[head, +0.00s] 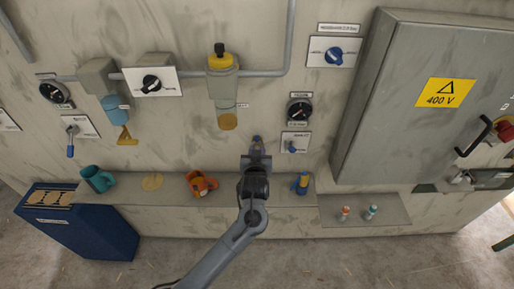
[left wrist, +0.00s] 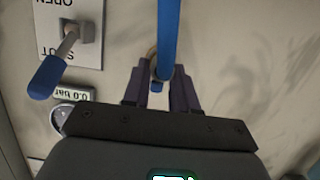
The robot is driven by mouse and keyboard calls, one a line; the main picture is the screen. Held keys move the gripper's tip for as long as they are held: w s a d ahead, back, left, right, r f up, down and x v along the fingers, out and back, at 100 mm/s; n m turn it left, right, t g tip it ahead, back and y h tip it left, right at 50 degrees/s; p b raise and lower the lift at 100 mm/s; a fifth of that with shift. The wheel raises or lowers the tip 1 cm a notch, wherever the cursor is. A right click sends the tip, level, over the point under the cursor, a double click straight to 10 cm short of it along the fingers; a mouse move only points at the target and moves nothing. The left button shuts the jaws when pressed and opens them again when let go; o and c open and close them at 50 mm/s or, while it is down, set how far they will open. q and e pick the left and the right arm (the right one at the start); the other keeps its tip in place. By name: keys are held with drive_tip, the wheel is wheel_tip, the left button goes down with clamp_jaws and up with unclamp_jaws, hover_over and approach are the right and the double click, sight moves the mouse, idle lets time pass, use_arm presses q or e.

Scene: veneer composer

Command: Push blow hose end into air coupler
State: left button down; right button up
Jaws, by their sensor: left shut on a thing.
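My left gripper (head: 257,158) is up against the grimy wall, low on the panel, left of a small valve plate. In the left wrist view, its two dark fingers (left wrist: 157,90) are shut on the blue blow hose (left wrist: 168,35), near its end. The hose runs up out of the picture. A tan, ring-like edge (left wrist: 151,58) shows just behind the hose between the fingers; it may be the air coupler, but it is mostly hidden. I cannot tell whether the hose end touches it or sits in it. My right gripper is not in view.
A valve plate with a blue lever (left wrist: 48,78) and a gauge reading 0.0 bar (left wrist: 72,95) lie close beside the gripper. The shelf below holds an orange mug (head: 201,184), a teal mug (head: 97,179) and a blue-yellow item (head: 301,184). A grey cabinet (head: 395,130) juts out right.

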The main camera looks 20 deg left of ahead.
use_arm(q)
drive_tip(key=c, duration=0.8)
unclamp_jaws()
drive_tip(key=shift+w, duration=0.1)
